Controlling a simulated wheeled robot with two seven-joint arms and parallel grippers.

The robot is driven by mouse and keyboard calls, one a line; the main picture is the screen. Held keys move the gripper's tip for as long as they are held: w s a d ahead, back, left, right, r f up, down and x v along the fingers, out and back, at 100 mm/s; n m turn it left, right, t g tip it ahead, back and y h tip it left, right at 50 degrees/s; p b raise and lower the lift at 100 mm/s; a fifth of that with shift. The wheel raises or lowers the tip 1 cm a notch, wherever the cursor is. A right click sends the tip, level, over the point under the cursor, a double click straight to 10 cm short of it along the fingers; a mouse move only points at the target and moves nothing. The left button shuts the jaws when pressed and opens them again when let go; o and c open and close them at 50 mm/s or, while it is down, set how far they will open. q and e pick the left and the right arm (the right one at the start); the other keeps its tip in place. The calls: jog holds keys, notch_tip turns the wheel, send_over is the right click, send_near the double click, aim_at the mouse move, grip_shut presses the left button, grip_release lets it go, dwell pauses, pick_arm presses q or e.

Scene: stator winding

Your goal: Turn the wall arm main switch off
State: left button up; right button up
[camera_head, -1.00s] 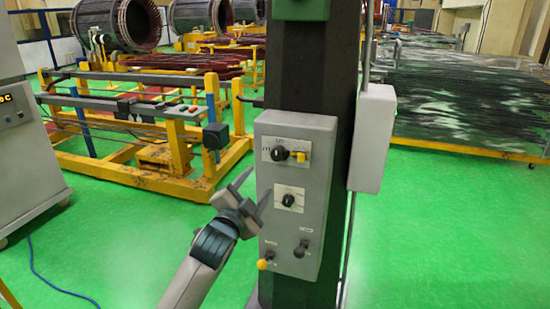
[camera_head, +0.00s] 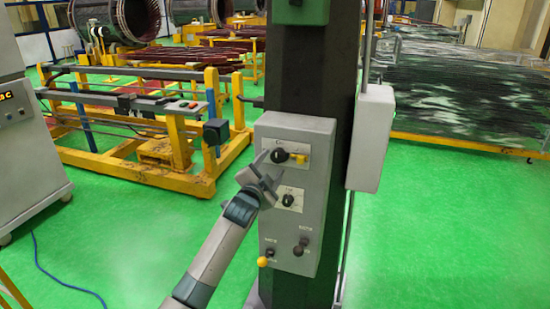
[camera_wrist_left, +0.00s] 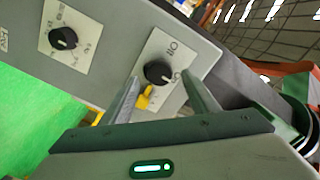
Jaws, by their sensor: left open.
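The grey control box (camera_head: 318,240) is fixed to a dark column. Its upper rotary switch has a black knob (camera_head: 279,156) and a yellow handle (camera_head: 299,159) on a white label plate. In the left wrist view the black knob (camera_wrist_left: 158,72) and yellow part (camera_wrist_left: 143,98) lie between my open fingers. My left gripper (camera_head: 268,164) is open in front of the box, just left of the upper switch; contact cannot be told. A second black knob (camera_head: 288,200) sits below; it also shows in the left wrist view (camera_wrist_left: 63,38). My right gripper is not in view.
Two small levers, one yellow-tipped (camera_head: 262,262) and one dark (camera_head: 300,249), stick out low on the box. A grey box (camera_head: 371,138) hangs on the column's right side. A yellow frame (camera_head: 188,150) stands behind my left arm. Green floor (camera_head: 420,235) is free at right.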

aim_at(276, 159)
pick_arm(q)
jog(key=shift+p+x, duration=0.4)
jog(key=shift+x, duration=1.5)
jog(key=c, duration=1.1)
